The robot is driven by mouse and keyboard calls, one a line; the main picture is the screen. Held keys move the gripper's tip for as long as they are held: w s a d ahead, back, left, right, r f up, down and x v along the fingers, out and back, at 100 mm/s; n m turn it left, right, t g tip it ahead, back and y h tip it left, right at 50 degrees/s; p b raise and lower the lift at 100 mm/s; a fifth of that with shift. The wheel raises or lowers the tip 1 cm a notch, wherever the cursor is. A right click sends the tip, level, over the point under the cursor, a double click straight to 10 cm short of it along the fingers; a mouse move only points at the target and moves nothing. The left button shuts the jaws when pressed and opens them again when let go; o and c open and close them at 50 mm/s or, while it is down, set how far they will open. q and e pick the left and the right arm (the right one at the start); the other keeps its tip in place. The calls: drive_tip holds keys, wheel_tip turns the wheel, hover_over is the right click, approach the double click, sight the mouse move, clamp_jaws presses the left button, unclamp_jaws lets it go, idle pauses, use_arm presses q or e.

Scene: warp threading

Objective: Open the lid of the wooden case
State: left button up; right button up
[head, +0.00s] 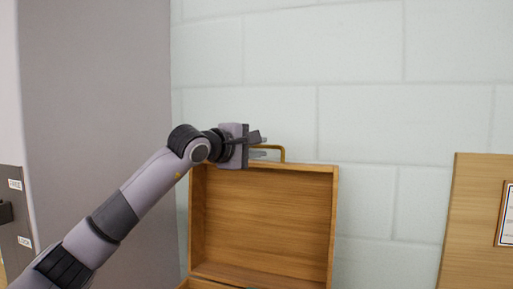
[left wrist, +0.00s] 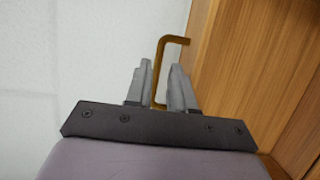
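The wooden case's lid (head: 268,215) stands raised, close to upright, against the wall side in the head view. Its wooden face also fills the right of the left wrist view (left wrist: 250,60). A brass handle (head: 282,150) sticks up from the lid's top edge. My left gripper (head: 258,146) is at the handle's left side. The case's lower part is mostly cut off below. My right gripper is out of view.
A pale block wall (head: 390,110) stands behind the lid. A tall grey cabinet (head: 100,90) is at the left. A wooden board (head: 475,220) with a framed sheet (head: 507,215) is at the right. The space between lid and board looks clear.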

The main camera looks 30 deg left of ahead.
use_arm(q)
drive_tip(key=s+b, duration=0.1)
drive_tip(key=s, duration=0.6)
drive_tip(key=shift+a+r+b, duration=0.4)
drive_tip(key=shift+r, duration=0.05)
